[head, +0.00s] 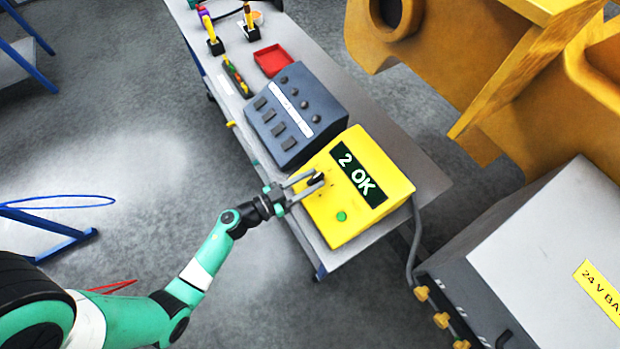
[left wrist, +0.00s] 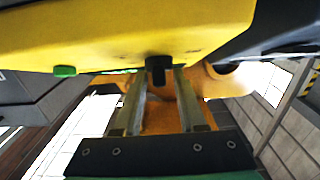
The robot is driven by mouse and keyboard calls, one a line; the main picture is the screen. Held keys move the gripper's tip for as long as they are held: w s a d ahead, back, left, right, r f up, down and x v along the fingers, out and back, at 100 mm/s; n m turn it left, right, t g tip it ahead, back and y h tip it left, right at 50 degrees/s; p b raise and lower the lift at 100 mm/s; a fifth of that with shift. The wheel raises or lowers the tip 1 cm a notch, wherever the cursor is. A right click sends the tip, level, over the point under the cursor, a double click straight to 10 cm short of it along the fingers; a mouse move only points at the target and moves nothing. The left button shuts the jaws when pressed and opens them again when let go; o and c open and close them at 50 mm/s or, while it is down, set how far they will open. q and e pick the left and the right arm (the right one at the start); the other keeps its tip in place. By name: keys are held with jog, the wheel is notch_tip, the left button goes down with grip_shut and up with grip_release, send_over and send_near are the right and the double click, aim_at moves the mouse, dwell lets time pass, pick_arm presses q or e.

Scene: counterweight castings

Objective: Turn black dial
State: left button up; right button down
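The black dial (head: 317,178) is on the yellow box (head: 330,213), left of its display, which reads "2 OK". My left gripper (head: 315,180) has its two fingers on either side of the dial. The left wrist view shows the dial (left wrist: 159,66) between the fingertips (left wrist: 160,74), with its narrow grip part pointing towards the camera. The fingers are apart and very close to the dial; I cannot tell whether they press on it. My right gripper is not in view.
A green button (head: 341,216) is on the same box. A grey control panel (head: 296,112) stands behind it on the table (head: 355,82). A red tray (head: 271,60) lies farther back. A large yellow casting (head: 440,50) and a battery cabinet (head: 545,250) are on the right.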

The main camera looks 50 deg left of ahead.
pick_arm(q)
grip_shut()
